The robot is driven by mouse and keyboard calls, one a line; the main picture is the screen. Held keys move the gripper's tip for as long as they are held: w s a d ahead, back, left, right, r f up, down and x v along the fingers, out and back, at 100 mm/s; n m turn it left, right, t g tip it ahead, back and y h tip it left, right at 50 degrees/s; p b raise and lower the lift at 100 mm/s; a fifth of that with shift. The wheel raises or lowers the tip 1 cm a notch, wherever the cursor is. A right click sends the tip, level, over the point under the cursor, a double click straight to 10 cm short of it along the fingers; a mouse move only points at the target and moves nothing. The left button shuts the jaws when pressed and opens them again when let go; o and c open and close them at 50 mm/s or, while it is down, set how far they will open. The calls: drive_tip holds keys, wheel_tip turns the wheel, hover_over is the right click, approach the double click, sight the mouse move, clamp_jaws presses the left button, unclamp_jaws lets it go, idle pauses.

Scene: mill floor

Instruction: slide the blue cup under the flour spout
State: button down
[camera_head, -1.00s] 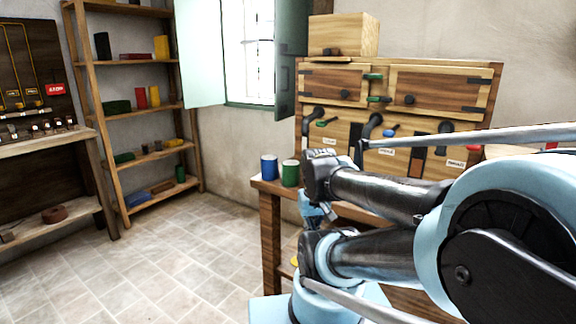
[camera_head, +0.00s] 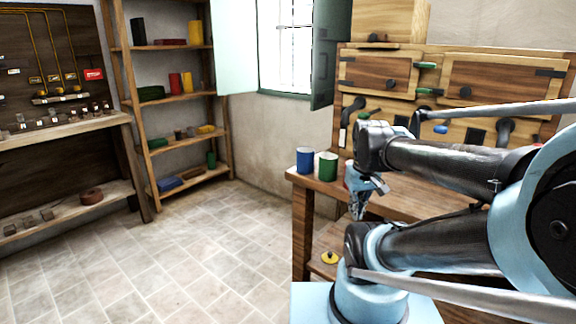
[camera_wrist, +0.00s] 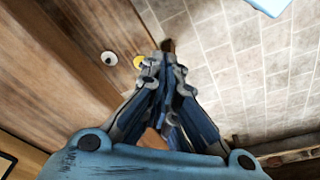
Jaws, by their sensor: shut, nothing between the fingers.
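The blue cup (camera_head: 305,160) stands upright on the left end of the wooden bench, beside a green cup (camera_head: 328,168). Dark curved spouts (camera_head: 350,112) stick out from the wooden mill cabinet behind the bench; another spout (camera_head: 505,130) is further right. I cannot tell which is the flour spout, as no label is readable. My gripper (camera_head: 357,213) points down by the bench's front edge, to the right of the cups and apart from them. In the wrist view my gripper (camera_wrist: 166,62) is shut and empty. Neither cup is recognisable there.
The bench top (camera_head: 425,197) has bare room right of the cups, partly hidden by my arm. Shelves (camera_head: 180,95) and a control board (camera_head: 50,80) stand left; the tiled floor (camera_head: 190,255) between is clear.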

drive_tip(key=w+a+r+n, duration=0.4)
drive_tip(key=w+r+n, duration=0.1)
drive_tip(key=w+r, duration=0.25)
wheel_tip(320, 180, up, 4)
drive_tip(key=n+g, duration=0.2)
drive_tip(key=n, duration=1)
hover_over(289, 171)
drive_tip(key=a, duration=0.3)
drive_tip(key=f, duration=0.3)
drive_tip(key=d+f, duration=0.1)
drive_tip(key=f, duration=0.5)
drive_tip(key=shift+d+f, duration=0.25)
drive_tip(key=shift+f, duration=0.1)
drive_tip(key=shift+w+d, duration=0.1)
drive_tip(key=shift+d, duration=0.65)
